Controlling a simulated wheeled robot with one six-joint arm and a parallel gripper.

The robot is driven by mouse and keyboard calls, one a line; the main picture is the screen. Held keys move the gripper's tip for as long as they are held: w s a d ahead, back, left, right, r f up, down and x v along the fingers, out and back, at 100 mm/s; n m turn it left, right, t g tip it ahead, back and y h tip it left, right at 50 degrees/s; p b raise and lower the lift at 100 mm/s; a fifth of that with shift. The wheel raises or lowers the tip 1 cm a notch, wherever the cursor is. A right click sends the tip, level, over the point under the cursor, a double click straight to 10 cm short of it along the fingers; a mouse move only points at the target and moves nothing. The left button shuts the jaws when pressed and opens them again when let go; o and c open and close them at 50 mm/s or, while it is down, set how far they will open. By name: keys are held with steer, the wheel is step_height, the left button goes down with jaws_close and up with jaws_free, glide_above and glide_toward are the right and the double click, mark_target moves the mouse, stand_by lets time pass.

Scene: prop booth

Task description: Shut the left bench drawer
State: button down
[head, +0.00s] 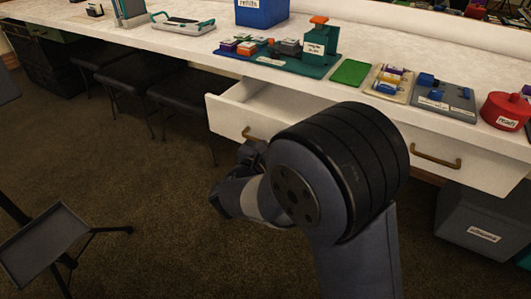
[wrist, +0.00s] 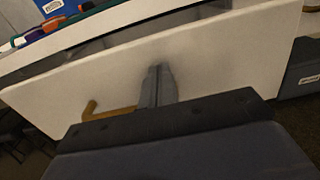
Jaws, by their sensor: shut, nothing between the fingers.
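The left bench drawer (head: 226,117) is pulled out from under the white bench top, and its open inside shows in the head view. Its white front also fills much of the wrist view (wrist: 220,62). Its brass handle (wrist: 107,113) lies left of my fingers. My gripper (wrist: 158,74) is shut and empty, its fingertips pointing at the drawer front, right of the handle. They are at or very near the face; I cannot tell if they touch. In the head view my arm hides the drawer's right part and most of my gripper.
A second drawer (head: 436,165) at the right sits closed. A grey bin (head: 480,222) stands under the bench there. Dark stools (head: 185,95) stand under the bench to the left. A tray stand (head: 45,238) is at lower left. The carpet between is clear.

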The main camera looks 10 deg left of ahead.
steer(key=x, duration=1.6)
steer(key=shift+w+d+p, duration=0.15)
steer(key=shift+w+p, duration=0.2)
steer(key=shift+w, duration=0.05)
steer(key=shift+w+r, duration=0.1)
steer(key=shift+d+r, duration=0.1)
